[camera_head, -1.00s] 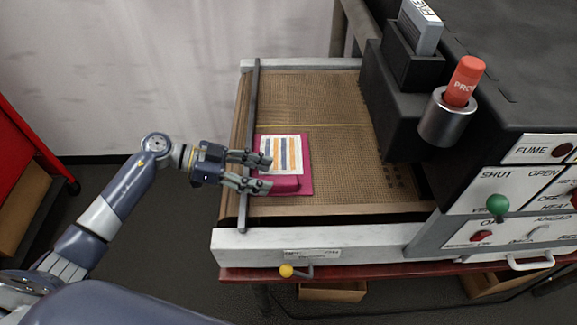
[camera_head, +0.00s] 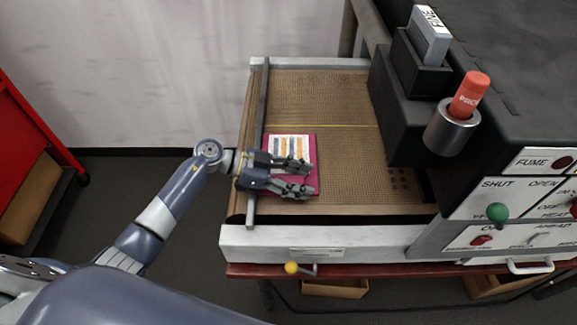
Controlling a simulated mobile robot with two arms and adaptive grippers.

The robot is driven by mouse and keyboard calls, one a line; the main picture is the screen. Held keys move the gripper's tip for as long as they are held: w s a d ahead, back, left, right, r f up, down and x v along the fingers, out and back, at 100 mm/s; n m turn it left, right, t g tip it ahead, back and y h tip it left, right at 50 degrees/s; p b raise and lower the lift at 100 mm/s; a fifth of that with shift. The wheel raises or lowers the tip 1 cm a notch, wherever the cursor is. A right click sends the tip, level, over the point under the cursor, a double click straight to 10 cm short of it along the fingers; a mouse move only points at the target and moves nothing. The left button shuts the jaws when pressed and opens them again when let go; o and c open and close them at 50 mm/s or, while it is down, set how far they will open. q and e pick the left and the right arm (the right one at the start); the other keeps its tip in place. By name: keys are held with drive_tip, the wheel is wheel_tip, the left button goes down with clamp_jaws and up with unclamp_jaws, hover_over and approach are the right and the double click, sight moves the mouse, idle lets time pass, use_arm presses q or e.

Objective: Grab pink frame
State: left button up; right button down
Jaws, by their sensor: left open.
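The pink frame (camera_head: 315,155) lies flat on the left part of the brown mesh belt. A white sheet with blue and orange stripes (camera_head: 289,144) shows on its upper part. My left gripper (camera_head: 308,178) comes in from the left and is open, with its two fingers over the lower half of the frame. The fingers hide part of the frame, and I cannot tell whether they touch it. My right gripper is not in view.
The mesh belt (camera_head: 340,105) is mostly bare behind and to the right. A grey bar (camera_head: 259,130) runs along its left side. The black machine (camera_head: 400,115) with a red-topped cylinder (camera_head: 468,95) and a control panel stands at right. A red cabinet (camera_head: 20,125) is at far left.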

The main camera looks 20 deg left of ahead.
use_arm(q)
drive_tip(key=shift+c, duration=0.6)
clamp_jaws()
